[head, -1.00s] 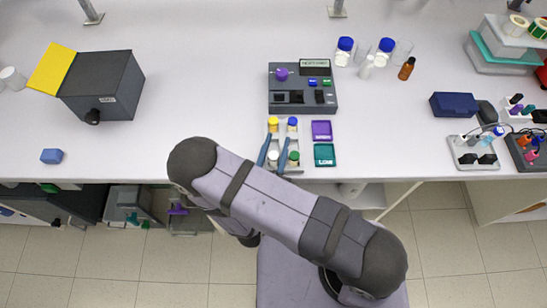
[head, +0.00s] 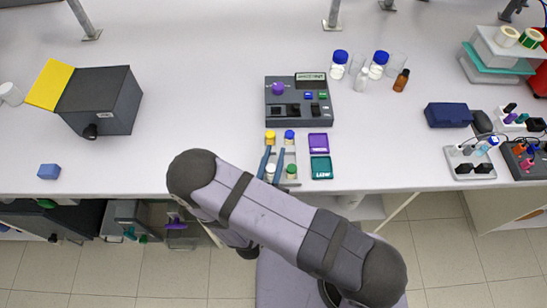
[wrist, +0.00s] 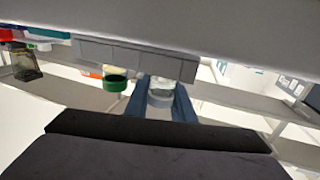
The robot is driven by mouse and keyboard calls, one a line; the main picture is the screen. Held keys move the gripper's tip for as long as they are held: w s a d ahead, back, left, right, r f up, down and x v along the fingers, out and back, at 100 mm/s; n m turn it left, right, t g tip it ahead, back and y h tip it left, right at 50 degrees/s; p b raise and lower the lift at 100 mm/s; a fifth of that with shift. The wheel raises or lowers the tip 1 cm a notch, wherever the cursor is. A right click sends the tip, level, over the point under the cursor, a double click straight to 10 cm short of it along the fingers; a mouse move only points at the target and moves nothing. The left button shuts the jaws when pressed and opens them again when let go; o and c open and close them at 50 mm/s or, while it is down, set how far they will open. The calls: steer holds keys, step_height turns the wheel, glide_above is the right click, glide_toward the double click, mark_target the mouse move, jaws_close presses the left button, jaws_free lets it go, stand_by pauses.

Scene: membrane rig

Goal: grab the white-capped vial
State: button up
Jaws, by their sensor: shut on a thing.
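The white-capped vial (head: 270,169) is at the front left of a small grey rack (head: 297,152). My gripper (head: 270,166) has its two blue fingers on either side of this vial and is shut on it. In the wrist view the vial (wrist: 160,92) shows between the blue fingers (wrist: 160,103), its pale cap toward the camera. I cannot tell whether it is still seated in the rack. The green-capped vial (head: 291,170) is just to the right, outside the fingers. It also shows in the wrist view (wrist: 115,82).
Yellow-capped (head: 270,137) and blue-capped (head: 289,136) vials stand at the rack's back. A purple tray (head: 318,142) and a teal tray (head: 321,168) lie to its right. A grey instrument (head: 298,101) stands behind. The bench to the left is mostly clear.

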steer(key=shift+r+p, duration=1.2)
steer(key=shift+r, duration=0.4)
steer(key=shift+s+a, duration=0.1)
steer(key=shift+s, duration=0.1)
steer(key=v, duration=1.7)
steer(key=shift+s, duration=0.3)
